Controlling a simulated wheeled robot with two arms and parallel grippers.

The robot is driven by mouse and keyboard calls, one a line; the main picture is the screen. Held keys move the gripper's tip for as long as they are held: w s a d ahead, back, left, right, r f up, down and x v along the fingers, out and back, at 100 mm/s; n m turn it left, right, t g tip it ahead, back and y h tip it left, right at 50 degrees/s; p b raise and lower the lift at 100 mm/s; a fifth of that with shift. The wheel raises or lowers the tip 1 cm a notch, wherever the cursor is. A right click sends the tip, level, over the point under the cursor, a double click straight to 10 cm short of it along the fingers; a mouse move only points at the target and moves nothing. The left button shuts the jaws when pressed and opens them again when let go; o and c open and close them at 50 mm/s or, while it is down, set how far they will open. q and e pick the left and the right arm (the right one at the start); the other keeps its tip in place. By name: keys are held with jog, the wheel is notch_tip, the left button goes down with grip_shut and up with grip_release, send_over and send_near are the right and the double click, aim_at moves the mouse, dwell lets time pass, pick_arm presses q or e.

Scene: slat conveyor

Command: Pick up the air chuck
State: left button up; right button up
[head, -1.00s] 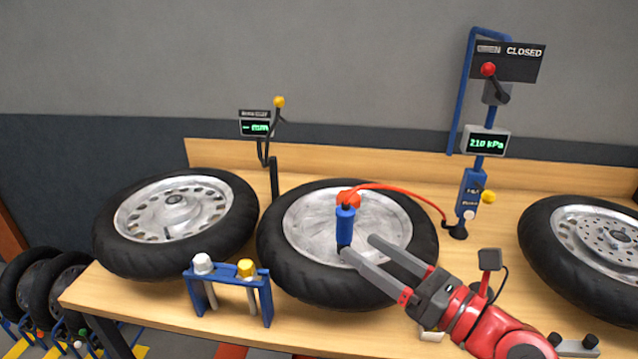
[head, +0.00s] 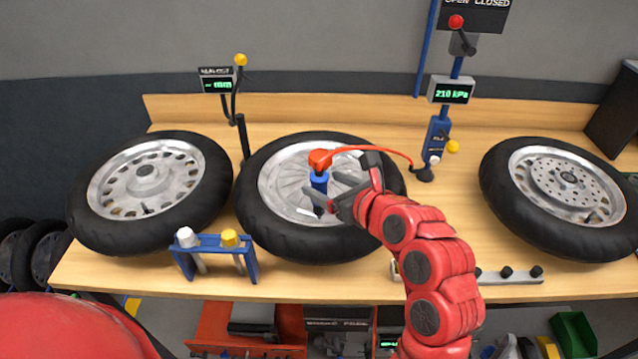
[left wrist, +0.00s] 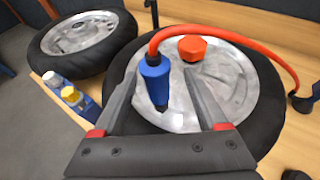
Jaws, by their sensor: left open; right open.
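The air chuck is a blue cylinder (head: 319,186) with a dark lower tip, upright over the middle wheel (head: 262,222) in the head view. A red hose joins its top. In the left wrist view the chuck (left wrist: 156,82) stands between my left gripper's (left wrist: 159,76) two fingers, with visible gaps beside it. In the head view my left gripper (head: 321,197) is open around the chuck, and its arm hides part of the wheel. An orange hexagonal cap (left wrist: 192,48) sits just behind the chuck, near the wheel's centre. My right gripper is not in view.
The hose (head: 385,153) runs right to a blue post with a pressure display (head: 452,91). Other wheels lie left (head: 150,235) and right (head: 510,215). A small blue rack (head: 214,243) with white and yellow caps stands at the bench's front edge.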

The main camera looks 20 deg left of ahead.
pick_arm(q)
jog(key=shift+w+a+p, duration=0.15)
jog(key=shift+a+p, duration=0.15)
jog(key=shift+a, duration=0.05)
jog(key=p+x, duration=0.2)
jog(key=x, duration=0.1)
jog(key=shift+a+f, duration=0.2)
jog(key=shift+a, duration=0.25)
jog(key=shift+w+a+f, duration=0.25)
jog(key=shift+w+f, duration=0.05)
jog(key=shift+d, duration=0.1)
jog(key=shift+c, duration=0.2)
grip_shut()
